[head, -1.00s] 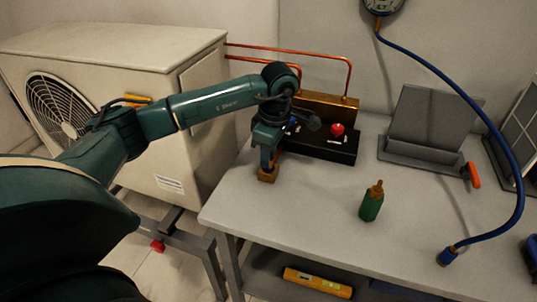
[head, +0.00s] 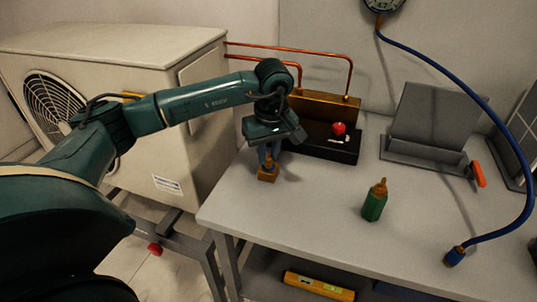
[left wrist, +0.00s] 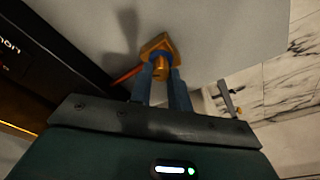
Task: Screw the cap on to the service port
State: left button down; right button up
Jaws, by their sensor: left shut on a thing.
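My left gripper (head: 268,156) points down at the bench's left edge, above a small square brass block (head: 268,174), which I take to be the base of the service port. In the left wrist view the block (left wrist: 157,44) lies just past the fingertips. A round brass piece (left wrist: 160,70), apparently the cap, sits between the two fingers, which are shut on it. A bit of blue shows beside it. I cannot tell where cap and port meet or how deep the threads engage. My right gripper is not in view.
Behind the gripper is a black box with a red knob (head: 339,128) and a brass bar. A green bottle (head: 374,203) stands to the right on the grey bench (head: 310,205). A blue hose (head: 515,150) and a grey stand (head: 432,125) are further right.

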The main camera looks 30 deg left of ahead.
pick_arm(q)
jog(key=shift+s+d+f+m, duration=0.1)
jog(key=shift+s+f+m, duration=0.1)
jog(key=shift+m, duration=0.1)
jog(key=m, duration=0.2)
jog(key=shift+m+b, duration=0.3)
jog(key=shift+b, duration=0.1)
jog(key=shift+m+h, duration=0.3)
jog(key=shift+m, duration=0.9)
jog(key=shift+m+b, duration=0.45)
jog(key=shift+m, duration=0.85)
jog(key=c, duration=0.9)
grip_release()
jog(key=shift+w+r+t, duration=0.1)
jog(key=shift+r+t, duration=0.1)
jog(key=shift+t, duration=0.1)
